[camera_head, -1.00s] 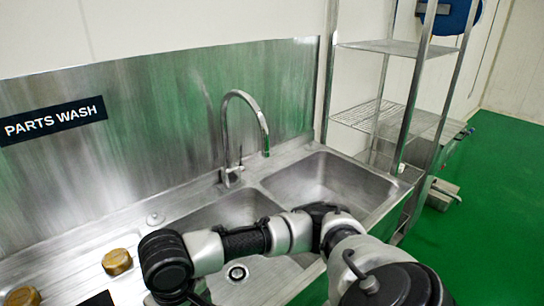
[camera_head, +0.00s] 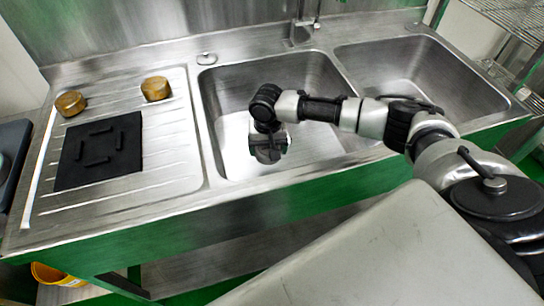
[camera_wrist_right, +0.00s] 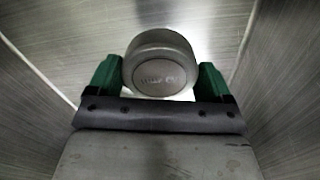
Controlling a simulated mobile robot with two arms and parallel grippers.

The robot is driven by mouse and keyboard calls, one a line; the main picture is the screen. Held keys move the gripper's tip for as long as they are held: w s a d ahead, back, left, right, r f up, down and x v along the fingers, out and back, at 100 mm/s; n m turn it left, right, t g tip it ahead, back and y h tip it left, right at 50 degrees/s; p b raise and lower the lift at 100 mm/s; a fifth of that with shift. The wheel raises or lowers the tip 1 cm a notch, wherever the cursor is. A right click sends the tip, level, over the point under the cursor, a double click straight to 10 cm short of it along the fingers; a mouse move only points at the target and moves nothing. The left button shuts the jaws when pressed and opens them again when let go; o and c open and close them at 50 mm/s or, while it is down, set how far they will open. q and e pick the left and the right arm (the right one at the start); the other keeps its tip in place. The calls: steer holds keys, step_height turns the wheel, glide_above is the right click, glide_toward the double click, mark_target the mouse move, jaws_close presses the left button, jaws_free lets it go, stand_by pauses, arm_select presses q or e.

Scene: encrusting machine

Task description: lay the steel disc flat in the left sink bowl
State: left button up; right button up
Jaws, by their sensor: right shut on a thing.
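My right arm reaches from the right over the left sink bowl (camera_head: 222,100), and its gripper (camera_head: 268,150) points down inside that bowl. In the right wrist view, the green fingers of my right gripper (camera_wrist_right: 159,78) are shut on the steel disc (camera_wrist_right: 160,66) from both sides. The disc is a thick grey round piece with a marked round face; the marking is too blurred to read. In the head view I cannot make out the disc, and the bowl's drain is hidden by the gripper. My left gripper is not in view.
The right sink bowl (camera_head: 440,75) looks empty. The drainboard (camera_head: 180,130) at left carries two brass cylinders (camera_head: 70,103) (camera_head: 156,89) and a black mat (camera_head: 98,165). The faucet (camera_head: 303,25) stands behind the bowls. A wire rack (camera_head: 500,20) is at the right.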

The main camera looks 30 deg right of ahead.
mark_target(269, 167)
steer(key=shift+f, duration=2.9)
steer(key=o, duration=1)
steer(key=shift+f, duration=0.1)
steer(key=shift+o, duration=0.2)
step_height(269, 167, up, 12)
steer(key=shift+r, duration=0.15)
